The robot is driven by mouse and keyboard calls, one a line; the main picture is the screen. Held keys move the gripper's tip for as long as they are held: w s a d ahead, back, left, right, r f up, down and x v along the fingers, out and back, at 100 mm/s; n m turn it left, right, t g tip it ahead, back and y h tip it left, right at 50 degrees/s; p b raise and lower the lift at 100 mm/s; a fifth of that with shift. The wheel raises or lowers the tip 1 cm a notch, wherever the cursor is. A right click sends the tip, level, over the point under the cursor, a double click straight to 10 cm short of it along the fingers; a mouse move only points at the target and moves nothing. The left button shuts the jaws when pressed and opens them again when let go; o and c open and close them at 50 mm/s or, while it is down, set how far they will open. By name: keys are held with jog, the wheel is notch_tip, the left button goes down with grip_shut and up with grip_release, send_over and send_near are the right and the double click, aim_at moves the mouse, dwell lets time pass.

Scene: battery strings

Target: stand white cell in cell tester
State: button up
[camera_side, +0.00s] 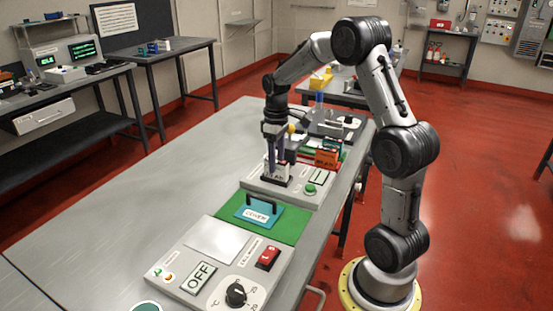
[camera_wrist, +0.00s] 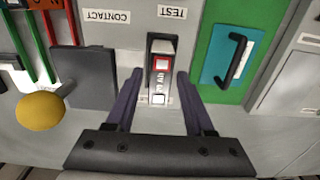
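The cell tester (camera_side: 250,186) is a pale grey panel on the bench with a small upright black-framed unit (camera_side: 276,181) on it. In the wrist view this unit (camera_wrist: 162,70) shows a white end, a red square and the word BAD, beside the TEST label. My gripper (camera_side: 276,168) points down over it. In the wrist view my two purple fingers (camera_wrist: 157,82) are apart, one on either side of the unit. I cannot tell whether they touch anything. I cannot pick out the white cell for certain; the white part in the black frame may belong to it or to the tester.
A teal cover with a black handle (camera_side: 260,212) lies on a green mat (camera_side: 287,228) next to the tester. A control box (camera_side: 187,280) with an OFF sign, red switch and dial stands nearer. The bench's left side is clear.

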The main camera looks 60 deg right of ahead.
jog(key=shift+o, duration=0.7)
notch_tip(320, 180, up, 14)
jog(key=shift+f, duration=0.1)
jog(key=s+a+r+n+t, duration=0.1)
jog(key=s+a+r+t, duration=0.1)
jog(key=s+a+r, duration=0.35)
jog(key=s+a+r+n+t, duration=0.1)
jog(key=s+a+r+n, duration=0.1)
jog(key=a, duration=0.7)
jog(key=s+a+f+m+t, duration=0.2)
jog(key=s+a+f+m, duration=0.1)
jog(key=s+a+f, duration=0.4)
jog(key=s+f, duration=0.3)
jog(key=s, duration=0.1)
jog(key=shift+f+t, duration=0.15)
jog(key=shift+t, duration=0.15)
